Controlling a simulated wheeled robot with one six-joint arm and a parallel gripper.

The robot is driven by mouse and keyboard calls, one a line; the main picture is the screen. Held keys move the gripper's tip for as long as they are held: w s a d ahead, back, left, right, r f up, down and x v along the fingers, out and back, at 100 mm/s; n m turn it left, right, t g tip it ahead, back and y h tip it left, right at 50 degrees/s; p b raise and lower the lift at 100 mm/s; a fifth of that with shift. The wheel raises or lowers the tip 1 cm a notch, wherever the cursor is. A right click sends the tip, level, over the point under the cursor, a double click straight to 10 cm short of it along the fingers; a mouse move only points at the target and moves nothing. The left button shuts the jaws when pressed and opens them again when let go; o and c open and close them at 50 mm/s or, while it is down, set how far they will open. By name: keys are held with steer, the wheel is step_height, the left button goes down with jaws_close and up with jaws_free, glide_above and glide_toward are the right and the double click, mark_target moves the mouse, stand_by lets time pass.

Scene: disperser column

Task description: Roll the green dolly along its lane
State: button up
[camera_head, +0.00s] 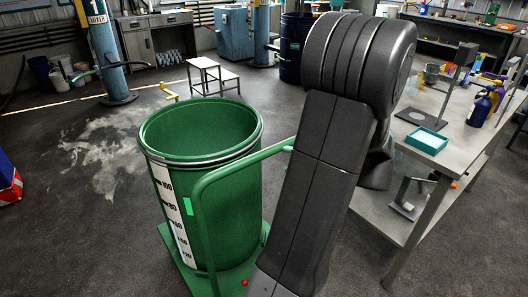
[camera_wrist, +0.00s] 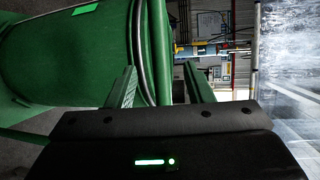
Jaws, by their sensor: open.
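The green dolly (camera_head: 172,253) stands on the floor at the lower middle of the head view, with a tall tubular handle (camera_head: 204,216) rising in front. A light-green mark is on the drum or handle side, and it shows at the top of the wrist view (camera_wrist: 85,8). A large open green drum (camera_head: 236,210) with a white number scale stands upright on the dolly; its side fills the left of the wrist view (camera_wrist: 75,55). My gripper (camera_wrist: 160,88) is open, its two fingers apart beside the drum's rim. The head view hides it behind my arm; I cannot tell whether it touches the handle.
A metal workbench (camera_head: 451,153) with a teal tray (camera_head: 427,140) and bottles stands close on the right. A small step stool (camera_head: 213,75) and a blue column (camera_head: 104,55) stand behind. The floor left of the drum is free, with pale stains.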

mark_target(266, 156)
steer(key=x, duration=1)
steer(key=shift+w+f+p, duration=0.1)
steer(key=shift+p, duration=0.25)
jaws_close()
